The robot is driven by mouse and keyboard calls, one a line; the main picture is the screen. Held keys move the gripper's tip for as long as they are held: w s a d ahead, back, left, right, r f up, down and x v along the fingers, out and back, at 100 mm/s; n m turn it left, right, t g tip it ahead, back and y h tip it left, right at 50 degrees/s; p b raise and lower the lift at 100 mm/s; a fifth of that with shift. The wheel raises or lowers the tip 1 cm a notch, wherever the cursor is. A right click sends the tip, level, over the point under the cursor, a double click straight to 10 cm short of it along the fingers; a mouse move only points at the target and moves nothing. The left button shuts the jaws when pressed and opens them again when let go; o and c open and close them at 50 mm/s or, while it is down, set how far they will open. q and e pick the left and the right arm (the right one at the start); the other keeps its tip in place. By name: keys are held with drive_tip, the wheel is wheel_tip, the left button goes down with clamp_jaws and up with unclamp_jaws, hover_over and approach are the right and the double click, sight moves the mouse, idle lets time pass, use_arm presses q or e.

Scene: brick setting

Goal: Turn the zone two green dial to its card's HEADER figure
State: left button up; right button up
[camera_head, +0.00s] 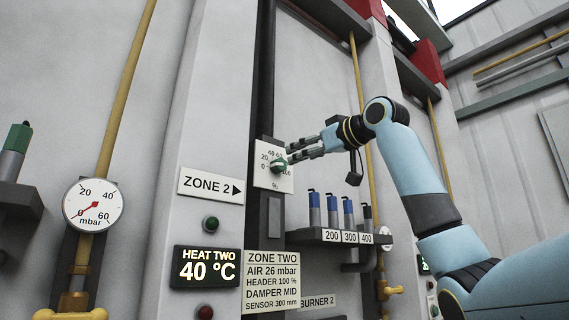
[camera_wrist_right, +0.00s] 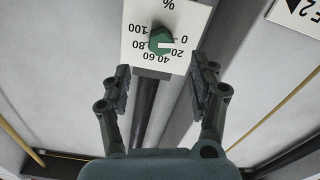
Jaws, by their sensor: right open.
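The green dial (camera_head: 279,167) sits on a white percent scale plate (camera_head: 262,180) on the column. It also shows in the right wrist view (camera_wrist_right: 158,40), upside down, with its white pointer mark towards the low end, near 20. The zone two card (camera_head: 271,280) below reads HEADER 100 %. My right gripper (camera_head: 291,156) is in front of the plate; in the wrist view (camera_wrist_right: 161,80) its fingers are spread wide, with the dial beyond the fingertips and between their lines. Nothing is between the fingers. My left gripper is not in view.
A ZONE 2 sign (camera_head: 210,186), a HEAT TWO display (camera_head: 207,267) and a mbar gauge (camera_head: 93,204) are to the left. A yellow pipe (camera_head: 359,100) runs behind my right arm.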

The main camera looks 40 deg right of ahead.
sight(282, 164)
drive_tip(key=w+p, duration=0.1)
drive_tip(key=w, duration=0.4)
drive_tip(key=w+p, duration=0.1)
drive_tip(key=w, duration=0.1)
drive_tip(key=shift+w+a+r+p, duration=0.1)
drive_tip(key=shift+w+a+p, duration=0.15)
drive_tip(key=shift+a+p, duration=0.1)
drive_tip(key=shift+w, duration=0.4)
drive_tip(key=shift+c, duration=0.4)
drive_tip(key=c, duration=1.1)
drive_tip(key=shift+o, duration=0.2)
